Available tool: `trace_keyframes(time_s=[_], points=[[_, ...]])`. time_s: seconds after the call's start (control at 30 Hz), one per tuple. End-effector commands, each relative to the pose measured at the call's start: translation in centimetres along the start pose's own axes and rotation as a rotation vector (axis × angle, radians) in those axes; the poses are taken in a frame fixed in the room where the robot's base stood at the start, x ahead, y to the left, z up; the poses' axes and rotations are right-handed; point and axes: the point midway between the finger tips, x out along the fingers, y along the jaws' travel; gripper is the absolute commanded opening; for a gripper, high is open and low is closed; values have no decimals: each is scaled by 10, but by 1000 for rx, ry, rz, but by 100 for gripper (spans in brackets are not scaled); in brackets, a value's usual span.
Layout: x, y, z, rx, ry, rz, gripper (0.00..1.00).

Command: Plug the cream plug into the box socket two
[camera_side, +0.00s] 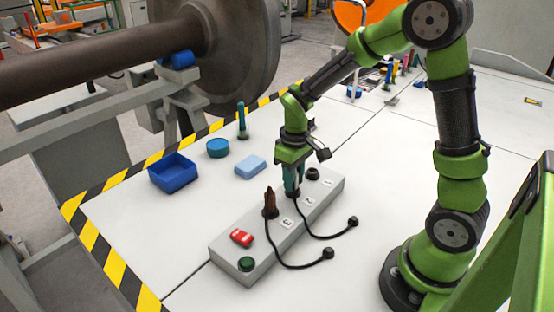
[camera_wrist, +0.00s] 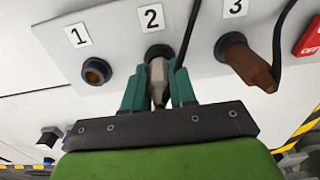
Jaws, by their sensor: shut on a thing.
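The grey socket box (camera_side: 225,255) lies on the white table, with sockets labelled 1, 2 and 3. My gripper (camera_side: 292,190) points down over socket two, its teal fingers shut on the cream plug (camera_wrist: 157,76). In the wrist view my gripper (camera_wrist: 158,92) has a finger on each side of it. The plug's front end meets the dark ring of socket two (camera_wrist: 158,51), lined up with it; how deep it sits cannot be told. In the side view the fingers mostly hide the plug. Socket one (camera_wrist: 96,71) is empty.
A brown plug (camera_side: 270,203) stands in socket three, also seen in the wrist view (camera_wrist: 248,64). Black cables run over the box's near side. The box carries a red switch (camera_side: 241,237) and green button (camera_side: 246,264). A blue bin (camera_side: 173,174) stands left.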

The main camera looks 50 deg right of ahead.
Motion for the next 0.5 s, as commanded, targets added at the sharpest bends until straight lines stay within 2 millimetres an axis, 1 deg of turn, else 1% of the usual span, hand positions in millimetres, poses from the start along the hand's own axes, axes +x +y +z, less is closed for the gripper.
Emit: trace_keyframes(time_s=[0.1,0.13,0.3,0.5], points=[[2,0,0,0,1,0,0],[2,0,0,0,2,0,31],[2,0,0,0,2,0,56],[2,0,0,0,2,0,56]])
